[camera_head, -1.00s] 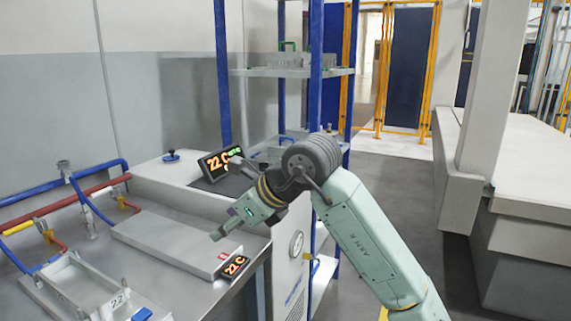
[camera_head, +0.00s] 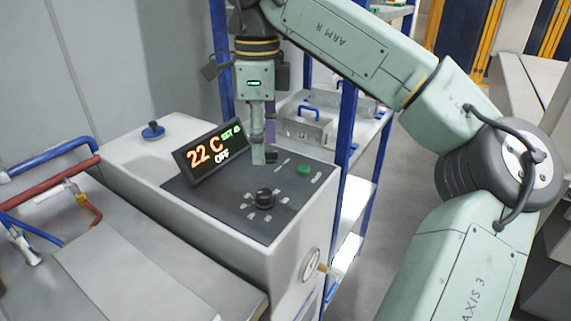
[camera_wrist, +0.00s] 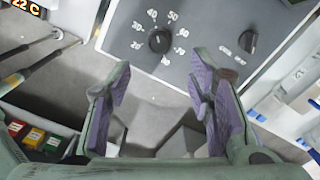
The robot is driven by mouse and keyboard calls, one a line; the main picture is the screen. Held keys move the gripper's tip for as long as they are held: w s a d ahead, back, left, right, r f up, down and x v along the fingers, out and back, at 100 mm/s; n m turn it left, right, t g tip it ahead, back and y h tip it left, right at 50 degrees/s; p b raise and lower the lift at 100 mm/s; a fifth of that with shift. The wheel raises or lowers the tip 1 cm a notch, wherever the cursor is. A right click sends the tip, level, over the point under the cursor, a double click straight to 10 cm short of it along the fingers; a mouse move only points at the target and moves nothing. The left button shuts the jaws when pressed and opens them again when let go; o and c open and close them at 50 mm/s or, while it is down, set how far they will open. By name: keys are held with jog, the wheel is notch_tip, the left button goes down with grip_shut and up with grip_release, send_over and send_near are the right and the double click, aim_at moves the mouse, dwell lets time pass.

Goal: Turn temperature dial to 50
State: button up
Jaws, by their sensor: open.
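The temperature dial (camera_head: 264,198) is a round black knob on the dark sloping panel of a white unit. In the wrist view the dial (camera_wrist: 159,40) is ringed by white numbers, 40, 50 and 60 among them; its exact setting is too small to read. The display (camera_head: 214,151) shows 22 C in orange, OFF, and a small blurred green set value. My gripper (camera_head: 263,152) points down over the far part of the panel, apart from the dial. In the wrist view my gripper (camera_wrist: 160,88) is open and empty, its purple pads apart, below the dial in the picture.
A second black knob (camera_wrist: 248,41) sits beside the dial; in the head view the knob (camera_head: 271,157) is close by my fingertips. A green button (camera_head: 304,169) is at the panel's far right. A blue-posted shelf (camera_head: 345,130) stands behind. Pipes (camera_head: 50,175) run at left.

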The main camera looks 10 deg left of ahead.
aim_at(264, 192)
notch_tip(264, 192, down, 10)
jog(key=shift+f+p, duration=0.25)
jog(key=shift+p, duration=0.4)
grip_shut()
dwell(0.5)
